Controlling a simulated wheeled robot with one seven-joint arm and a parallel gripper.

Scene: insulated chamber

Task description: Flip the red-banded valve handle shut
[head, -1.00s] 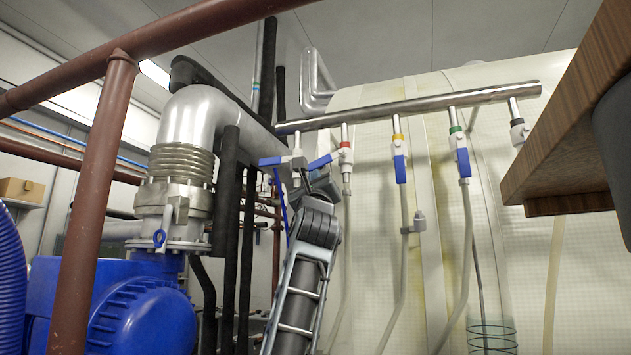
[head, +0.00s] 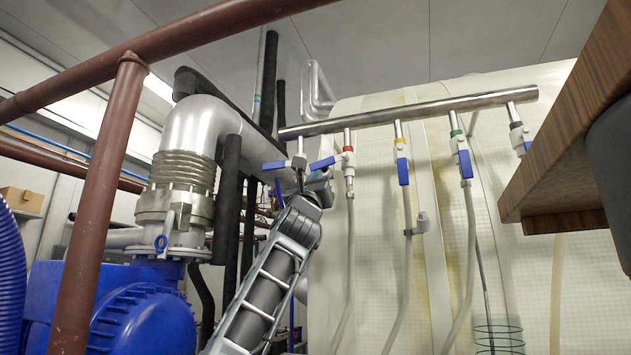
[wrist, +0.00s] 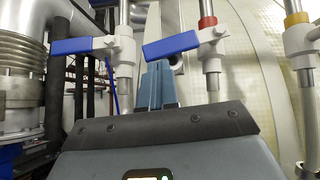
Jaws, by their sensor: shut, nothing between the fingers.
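The red-banded valve (head: 348,172) hangs from the metal manifold pipe, with a red ring above its white body. Its blue handle (head: 322,163) sticks out to the left, roughly level and across the pipe. In the wrist view the handle (wrist: 171,45) shows at upper centre, left of the red band (wrist: 207,22). My gripper (wrist: 160,70) is shut and empty, its blue-grey fingers just below the handle's lower edge. I cannot tell whether they touch it. In the head view my gripper (head: 318,182) is small and partly hidden close under the handle.
Left of it, another valve's blue handle (wrist: 84,46) also points left. The yellow-banded valve handle (head: 403,171) and green-banded valve handle (head: 465,164) hang down. Black vertical pipes (head: 228,185) stand left of my arm. A wooden shelf (head: 570,140) juts in at right.

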